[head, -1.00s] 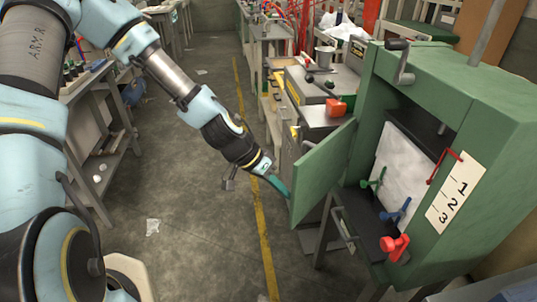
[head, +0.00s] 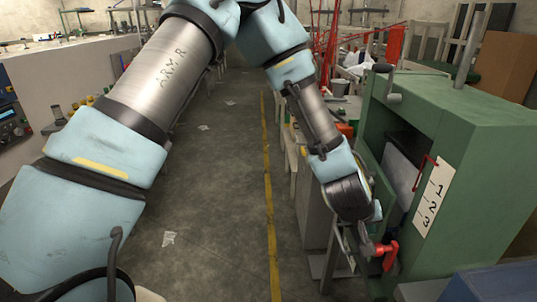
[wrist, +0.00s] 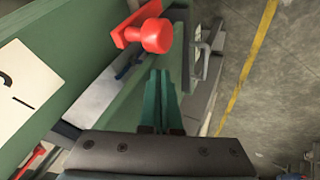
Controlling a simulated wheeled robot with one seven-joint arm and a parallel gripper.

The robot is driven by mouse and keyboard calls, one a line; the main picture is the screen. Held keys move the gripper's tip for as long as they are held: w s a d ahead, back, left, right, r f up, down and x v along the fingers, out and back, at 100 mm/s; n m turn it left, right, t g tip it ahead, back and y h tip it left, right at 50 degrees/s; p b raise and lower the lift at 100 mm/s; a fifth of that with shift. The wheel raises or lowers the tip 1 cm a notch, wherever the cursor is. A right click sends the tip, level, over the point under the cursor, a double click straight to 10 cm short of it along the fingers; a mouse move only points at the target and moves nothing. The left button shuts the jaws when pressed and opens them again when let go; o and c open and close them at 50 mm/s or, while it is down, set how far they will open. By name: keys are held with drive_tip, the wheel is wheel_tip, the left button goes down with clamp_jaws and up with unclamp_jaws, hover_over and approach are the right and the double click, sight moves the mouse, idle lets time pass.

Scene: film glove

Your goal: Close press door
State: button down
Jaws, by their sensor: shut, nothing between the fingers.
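The press (head: 470,140) is a green cabinet at the right of the head view, with an open front. A white sheet (head: 402,172) shows inside. Its green door is mostly hidden behind my arm, so I cannot tell its angle; a green panel (wrist: 130,115) that may be the door shows in the wrist view. My gripper's teal fingers (wrist: 160,98) are shut and empty, close beside that panel; contact is unclear. In the head view they are hidden behind my wrist. A red knob (wrist: 150,35) lies just beyond the fingertips; it also shows in the head view (head: 388,250).
A white label (head: 433,195) numbered 1 to 3 is on the press side. A crank handle (head: 388,80) is at its top. A grey machine (head: 315,205) stands left of it.

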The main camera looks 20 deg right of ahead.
sight(384, 228)
drive_tip(key=s+d, duration=0.1)
drive_tip(key=d+n, duration=0.1)
drive_tip(key=d, duration=0.1)
drive_tip(key=shift+s+t, duration=0.3)
drive_tip(key=shift+s, duration=0.05)
drive_tip(key=shift+s+d, duration=0.15)
drive_tip(key=shift+d, duration=0.1)
drive_tip(key=shift+d+r, duration=0.1)
